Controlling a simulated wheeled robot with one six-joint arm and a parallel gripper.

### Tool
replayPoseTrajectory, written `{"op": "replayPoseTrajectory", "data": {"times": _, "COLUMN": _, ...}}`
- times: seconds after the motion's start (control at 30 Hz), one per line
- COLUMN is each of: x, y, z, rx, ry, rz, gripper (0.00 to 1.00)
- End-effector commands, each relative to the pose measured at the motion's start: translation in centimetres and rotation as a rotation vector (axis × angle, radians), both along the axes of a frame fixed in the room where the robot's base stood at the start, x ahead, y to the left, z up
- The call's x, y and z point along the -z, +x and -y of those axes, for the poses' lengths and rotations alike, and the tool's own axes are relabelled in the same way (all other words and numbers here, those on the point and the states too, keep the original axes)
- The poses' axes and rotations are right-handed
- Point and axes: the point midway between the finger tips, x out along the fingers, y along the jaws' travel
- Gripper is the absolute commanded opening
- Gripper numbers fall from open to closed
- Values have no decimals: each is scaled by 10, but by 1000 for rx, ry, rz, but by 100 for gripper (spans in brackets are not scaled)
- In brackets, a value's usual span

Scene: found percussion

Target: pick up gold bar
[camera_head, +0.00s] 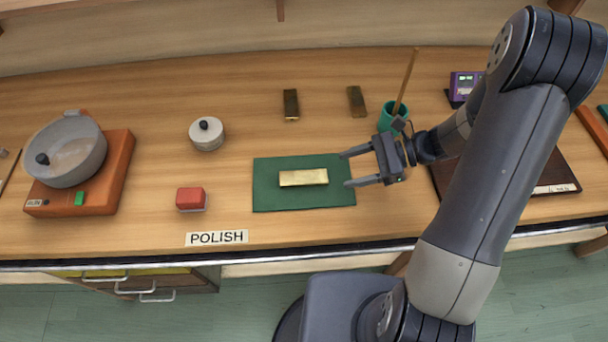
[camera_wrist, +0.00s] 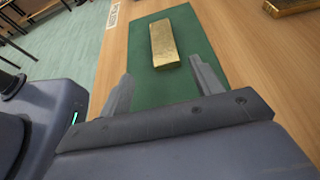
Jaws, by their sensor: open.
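A bright gold bar (camera_head: 303,177) lies flat on a green mat (camera_head: 270,200) in the middle of the bench. In the wrist view the gold bar (camera_wrist: 164,44) lies beyond my fingertips, between their lines, on the green mat (camera_wrist: 160,90). My gripper (camera_head: 346,168) is open and empty, with its fingers pointing left over the right edge of the mat, to the right of the bar. It also shows in the wrist view (camera_wrist: 160,74). Two darker bars, one (camera_head: 291,104) and another (camera_head: 356,101), lie further back on the bench.
A green cup (camera_head: 391,117) with a stick stands behind my gripper. A lidded pot (camera_head: 207,134) and a red block (camera_head: 191,199) sit left of the mat. A pan (camera_head: 68,152) stands on an orange burner at far left. A POLISH label (camera_head: 216,238) lies near the front edge.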

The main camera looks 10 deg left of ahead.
Motion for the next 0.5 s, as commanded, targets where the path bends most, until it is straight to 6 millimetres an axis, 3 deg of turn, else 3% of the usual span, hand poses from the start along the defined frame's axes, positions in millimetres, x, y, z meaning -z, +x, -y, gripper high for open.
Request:
{"op": "replayPoseTrajectory", "data": {"times": 0.1, "x": 6, "y": -5, "z": -18, "rx": -3, "ry": 1, "rz": -3, "gripper": 62}}
{"op": "replayPoseTrajectory", "data": {"times": 0.37, "x": 13, "y": -9, "z": -37, "rx": -2, "ry": 0, "rz": -2, "gripper": 62}}
{"op": "replayPoseTrajectory", "data": {"times": 0.5, "x": 19, "y": -13, "z": -56, "rx": -3, "ry": -1, "rz": -3, "gripper": 62}}
